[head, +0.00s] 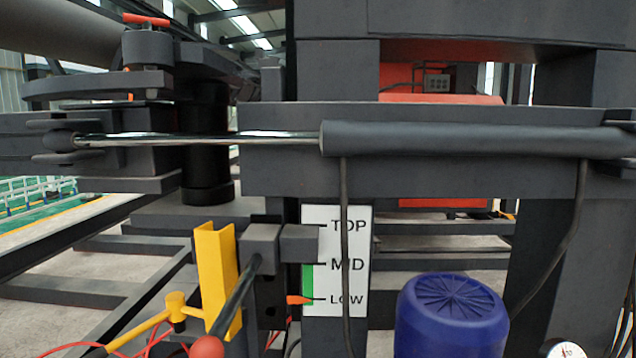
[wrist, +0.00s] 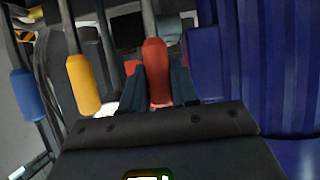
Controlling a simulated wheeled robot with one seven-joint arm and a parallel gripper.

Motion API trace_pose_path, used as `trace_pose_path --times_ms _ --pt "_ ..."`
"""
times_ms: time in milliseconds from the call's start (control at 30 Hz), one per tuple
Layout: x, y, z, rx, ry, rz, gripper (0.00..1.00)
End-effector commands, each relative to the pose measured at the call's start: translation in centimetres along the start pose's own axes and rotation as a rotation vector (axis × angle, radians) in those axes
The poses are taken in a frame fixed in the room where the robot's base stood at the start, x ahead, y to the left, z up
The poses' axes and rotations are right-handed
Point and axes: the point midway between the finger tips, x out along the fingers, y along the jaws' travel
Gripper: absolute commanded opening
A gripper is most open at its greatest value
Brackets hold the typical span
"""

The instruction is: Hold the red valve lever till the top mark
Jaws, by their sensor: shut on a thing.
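The red valve lever (wrist: 156,72) stands between the two dark fingers of my gripper (wrist: 158,84) in the wrist view, and the fingers are shut on its red grip. In the head view, a dark rod with a rounded red end (head: 207,347) slants down to the bottom edge; my gripper does not show there. A white scale plate (head: 352,286) carries the marks TOP, MID and LOW. An orange pointer (head: 298,300) is level with LOW. A green strip (head: 308,282) runs between about MID and LOW.
Yellow (wrist: 84,86) and blue (wrist: 26,95) grips stand left of the red one in the wrist view. A blue ribbed motor (head: 451,315) stands right of the scale. A yellow bracket (head: 217,270) is left of the lever. A cylinder (head: 470,140) spans above.

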Motion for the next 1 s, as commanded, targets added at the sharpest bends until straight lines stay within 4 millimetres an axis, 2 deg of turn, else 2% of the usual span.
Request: trace_pose_path --times_ms 100,1000 --pt "-0.10 0.01 0.50 0.001 0.021 0.000 0.00" --pt "-0.96 0.04 0.89 0.001 0.099 0.001 0.00"
